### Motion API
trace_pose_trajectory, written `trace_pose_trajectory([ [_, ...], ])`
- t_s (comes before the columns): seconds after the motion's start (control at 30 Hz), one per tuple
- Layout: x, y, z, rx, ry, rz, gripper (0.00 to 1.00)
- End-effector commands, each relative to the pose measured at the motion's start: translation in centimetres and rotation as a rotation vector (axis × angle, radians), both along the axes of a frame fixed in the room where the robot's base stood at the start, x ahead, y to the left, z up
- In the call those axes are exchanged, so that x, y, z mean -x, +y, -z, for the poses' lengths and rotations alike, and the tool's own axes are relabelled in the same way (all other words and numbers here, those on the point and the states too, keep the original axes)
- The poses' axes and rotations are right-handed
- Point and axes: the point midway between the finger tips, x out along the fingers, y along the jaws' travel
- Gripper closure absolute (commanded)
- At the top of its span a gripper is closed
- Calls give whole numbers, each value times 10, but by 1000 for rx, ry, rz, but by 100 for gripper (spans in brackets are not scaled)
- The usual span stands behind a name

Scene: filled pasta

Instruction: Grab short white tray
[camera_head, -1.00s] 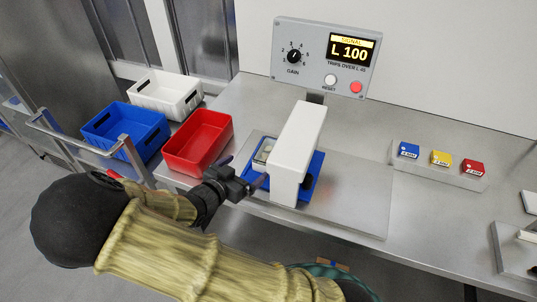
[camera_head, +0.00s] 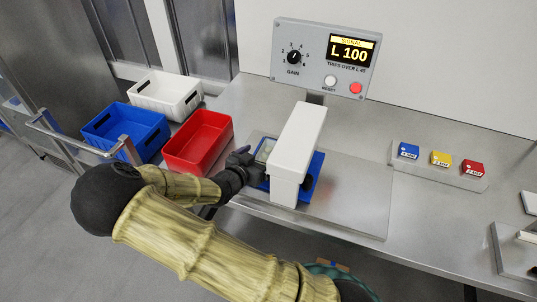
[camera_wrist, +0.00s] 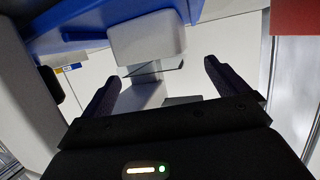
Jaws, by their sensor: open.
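A red bin (camera_head: 227,140) stands close left of my gripper, with a blue bin (camera_head: 88,131) and a white bin (camera_head: 140,98) beyond. A signal panel (camera_head: 312,70) is behind the arch. Several small coloured blocks sit on a rack (camera_head: 457,178) at right. The bench between is clear.

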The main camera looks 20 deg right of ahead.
Motion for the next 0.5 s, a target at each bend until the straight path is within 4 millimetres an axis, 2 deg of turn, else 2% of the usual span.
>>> trace_pose_trajectory([
  [0.1, -12, -14, 6, 3, 0, 4, 1],
  [0.2, -19, -20, 9, 0, 0, 2, 1],
  [0.5, -20, -21, 10, -1, -1, 0, 1],
])
